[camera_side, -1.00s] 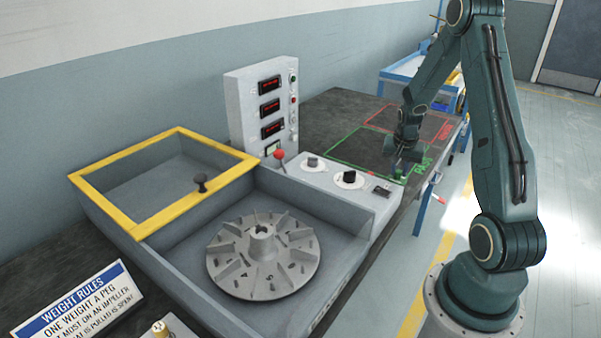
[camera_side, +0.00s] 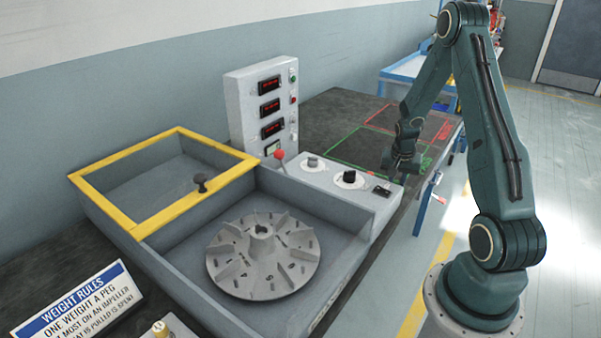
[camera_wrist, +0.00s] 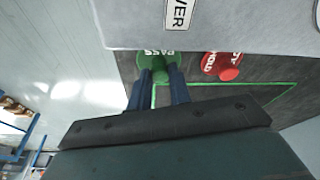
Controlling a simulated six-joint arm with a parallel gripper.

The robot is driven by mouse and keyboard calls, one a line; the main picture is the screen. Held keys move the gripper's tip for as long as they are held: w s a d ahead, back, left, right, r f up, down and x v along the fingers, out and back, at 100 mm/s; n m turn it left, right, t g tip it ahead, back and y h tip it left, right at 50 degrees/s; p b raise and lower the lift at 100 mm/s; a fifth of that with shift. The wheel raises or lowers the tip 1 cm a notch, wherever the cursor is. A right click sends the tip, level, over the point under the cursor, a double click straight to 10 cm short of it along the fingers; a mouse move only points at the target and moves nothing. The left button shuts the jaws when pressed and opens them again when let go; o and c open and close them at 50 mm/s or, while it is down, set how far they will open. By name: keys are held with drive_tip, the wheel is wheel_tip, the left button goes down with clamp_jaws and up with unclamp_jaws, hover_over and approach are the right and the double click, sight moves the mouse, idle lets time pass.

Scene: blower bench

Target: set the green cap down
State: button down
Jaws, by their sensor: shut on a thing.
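The green cap (camera_wrist: 155,64) has a wide disc lettered PASS and a narrower round knob. In the wrist view my gripper (camera_wrist: 160,78) has its two blue fingers on either side of the knob, shut on it. The cap is beside the grey console's edge, over the dark bench; I cannot tell whether it touches the bench. In the side view my gripper (camera_side: 400,172) is low behind the right end of the console, and the cap is hidden there.
A red cap (camera_wrist: 226,66) with white lettering is just right of the green one. The grey console (camera_side: 340,190) with knobs stands close by. A green outlined area (camera_side: 365,148) and a red outlined area (camera_side: 400,118) mark the bench; they look clear.

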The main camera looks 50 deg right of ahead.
drive_tip(key=shift+f, duration=0.1)
drive_tip(key=c, duration=1.3)
unclamp_jaws()
drive_tip(key=shift+v, duration=6.1)
drive_tip(key=shift+a, duration=0.1)
